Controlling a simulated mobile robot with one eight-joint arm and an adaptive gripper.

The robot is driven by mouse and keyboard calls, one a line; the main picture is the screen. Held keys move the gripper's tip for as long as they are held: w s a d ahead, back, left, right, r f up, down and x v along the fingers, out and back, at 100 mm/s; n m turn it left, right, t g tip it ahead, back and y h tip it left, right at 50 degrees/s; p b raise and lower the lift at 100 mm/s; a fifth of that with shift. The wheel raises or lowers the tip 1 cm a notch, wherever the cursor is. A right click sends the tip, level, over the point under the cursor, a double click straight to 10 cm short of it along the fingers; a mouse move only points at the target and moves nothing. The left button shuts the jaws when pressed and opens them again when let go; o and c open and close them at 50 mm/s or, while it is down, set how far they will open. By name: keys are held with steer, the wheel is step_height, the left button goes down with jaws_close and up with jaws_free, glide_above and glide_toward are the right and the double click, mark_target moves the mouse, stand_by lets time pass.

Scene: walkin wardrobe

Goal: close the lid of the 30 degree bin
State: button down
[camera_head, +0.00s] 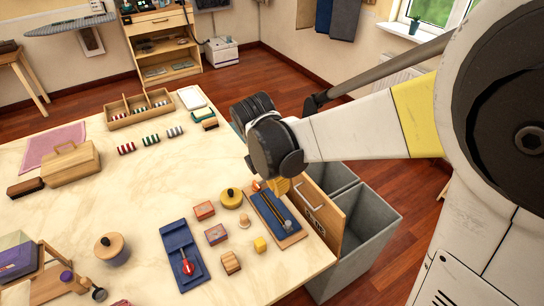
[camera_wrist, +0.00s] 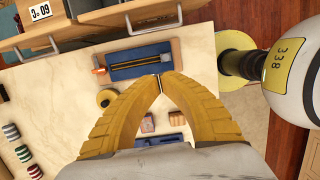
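Grey bins (camera_head: 368,228) stand open at the right edge of the table in the head view. In the wrist view a wooden panel (camera_wrist: 13,43) at top left has a handle (camera_wrist: 38,40) and a label (camera_wrist: 40,11) that reads upside down as 60 °C. I cannot make out a 30 degree label. My gripper (camera_wrist: 160,80) has its yellow fingertips together with nothing between them. In the head view it (camera_head: 280,186) is above the table edge, beside the panel.
A blue tray (camera_head: 270,214) with a rod lies under my gripper. Small boxes, a yellow round pot (camera_head: 231,198) and a blue tray with a red screwdriver (camera_head: 182,256) lie nearby. A wooden case (camera_head: 72,166) and spool tray (camera_head: 139,108) are farther off. The marble tabletop's (camera_head: 150,200) middle is mostly clear.

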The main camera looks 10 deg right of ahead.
steer(key=w+d+f+b, duration=0.2)
steer(key=d+f+b, duration=0.3)
steer(key=f, duration=0.4)
steer(key=shift+d+f, duration=0.25)
steer(key=shift+d, duration=0.25)
